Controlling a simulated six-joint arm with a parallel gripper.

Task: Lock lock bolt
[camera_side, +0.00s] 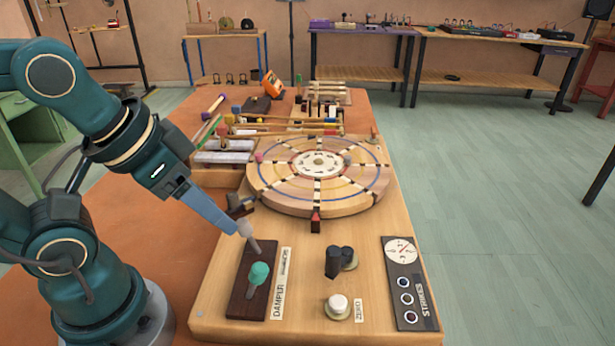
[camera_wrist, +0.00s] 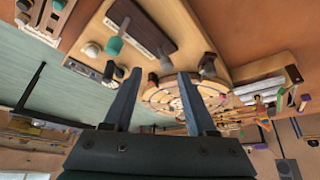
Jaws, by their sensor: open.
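No part is labelled as the lock bolt. A black upright piece on a pale round mount (camera_side: 340,261) stands right of the damper; it may be the bolt, but I cannot confirm this. It looks small in the wrist view (camera_wrist: 110,71). A dark fitting (camera_side: 239,205) sits at the wheel's near left edge. My gripper (camera_side: 232,228) is open and points down beside a grey-knobbed lever (camera_side: 246,228); I cannot tell if they touch. In the wrist view the fingers (camera_wrist: 159,75) stand apart with nothing held between them.
The damper's dark base (camera_side: 241,303) carries a teal knob (camera_side: 259,273). A white zero knob (camera_side: 338,304) and the strikes panel (camera_side: 409,290) lie to the right. The segmented wheel (camera_side: 350,205) is behind, with mallets (camera_side: 278,125) beyond.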

